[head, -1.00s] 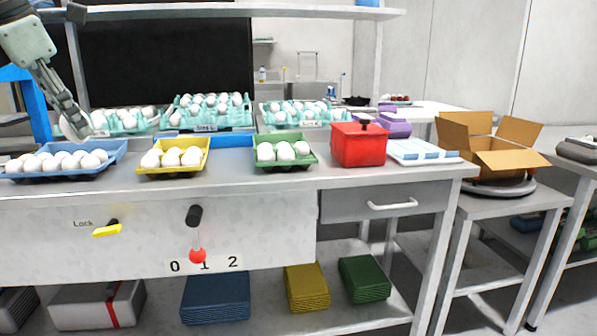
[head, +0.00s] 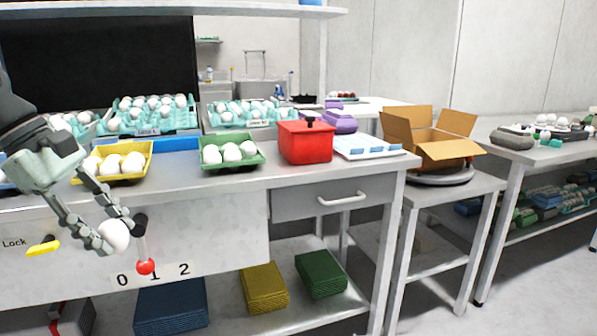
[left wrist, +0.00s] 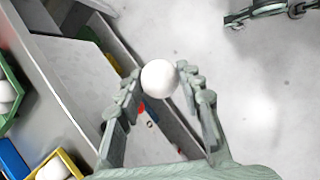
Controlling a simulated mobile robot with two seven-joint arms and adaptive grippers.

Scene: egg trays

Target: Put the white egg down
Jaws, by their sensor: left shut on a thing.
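A white egg (head: 114,235) is held between the fingertips of my left gripper (head: 105,236), in front of the metal bench. In the left wrist view the egg (left wrist: 159,79) sits between the two fingers of the left gripper (left wrist: 158,88), over the gap between the bench front and the pale floor. A yellow tray (head: 118,178) and a green tray (head: 231,164) with white eggs stand on the bench top. In the left wrist view, part of another gripper shows at the top right; whether it is open is unclear.
A red box (head: 306,143) and a white-and-blue tray (head: 368,147) stand at the right of the bench. Teal trays (head: 150,131) of eggs stand behind. An open cardboard box (head: 430,138) is on a side table. A red-knobbed lever (head: 146,266) sticks out close to the egg.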

